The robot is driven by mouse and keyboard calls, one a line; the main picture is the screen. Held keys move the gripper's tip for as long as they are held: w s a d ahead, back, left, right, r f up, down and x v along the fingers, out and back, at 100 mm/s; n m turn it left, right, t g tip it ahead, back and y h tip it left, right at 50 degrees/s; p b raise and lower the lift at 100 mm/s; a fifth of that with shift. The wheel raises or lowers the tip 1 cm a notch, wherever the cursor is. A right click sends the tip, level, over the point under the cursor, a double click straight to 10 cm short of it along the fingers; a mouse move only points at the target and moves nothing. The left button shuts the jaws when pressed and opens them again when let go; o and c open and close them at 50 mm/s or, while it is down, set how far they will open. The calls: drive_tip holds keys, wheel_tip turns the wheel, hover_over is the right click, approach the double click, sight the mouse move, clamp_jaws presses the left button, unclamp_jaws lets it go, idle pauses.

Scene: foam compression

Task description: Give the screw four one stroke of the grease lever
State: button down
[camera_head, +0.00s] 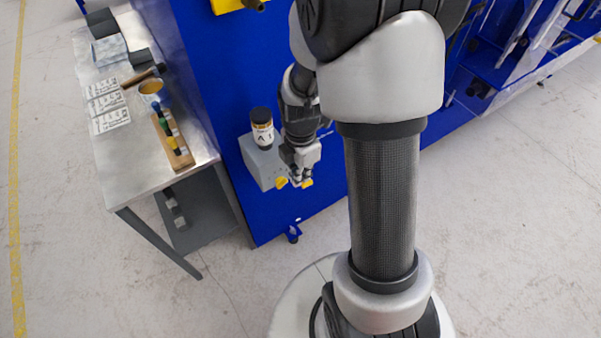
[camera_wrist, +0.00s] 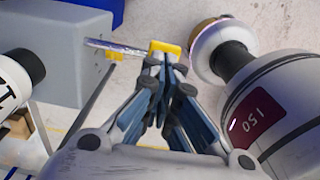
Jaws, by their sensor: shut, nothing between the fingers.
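A grey box (camera_head: 262,165) is fixed to the side of the blue machine, and it shows at the upper left of the wrist view (camera_wrist: 60,40). A black-capped cartridge (camera_head: 262,128) with a white label stands on it. A thin metal lever (camera_wrist: 115,48) sticks out from the box and ends in a yellow grip (camera_wrist: 165,46); another yellow piece lies near the rod. My gripper (camera_wrist: 168,68) is shut and empty, its fingertips right beside the yellow grip. I cannot tell whether they touch. In the head view my gripper (camera_head: 301,178) is just right of the box. I cannot identify screw four.
A metal table (camera_head: 172,172) stands to the left, holding printed sheets (camera_head: 108,105), a yellow-rimmed can (camera_head: 151,90) and a wooden rack (camera_head: 172,143). The blue machine (camera_head: 190,60) rises close behind my gripper. The floor in front of it is clear.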

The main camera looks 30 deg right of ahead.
sight(302, 185)
drive_tip(key=f+b, duration=0.1)
drive_tip(key=f, duration=0.1)
drive_tip(key=s+f, duration=0.1)
drive_tip(key=f, duration=0.1)
drive_tip(key=shift+f+b, duration=0.1)
drive_tip(key=shift+b, duration=0.25)
drive_tip(key=shift+w+r, duration=0.1)
drive_tip(key=shift+r, duration=0.25)
drive_tip(key=shift+p, duration=0.3)
drive_tip(key=shift+r+p, duration=0.6)
drive_tip(key=shift+r, duration=0.2)
drive_tip(key=shift+w+a+r+p, duration=0.1)
drive_tip(key=shift+r+p, duration=0.4)
drive_tip(key=shift+r, duration=0.05)
wheel_tip(302, 185, up, 13)
drive_tip(key=s+p, duration=0.2)
drive_tip(key=p, duration=0.3)
drive_tip(key=shift+s+f, duration=0.15)
drive_tip(key=shift+s, duration=0.1)
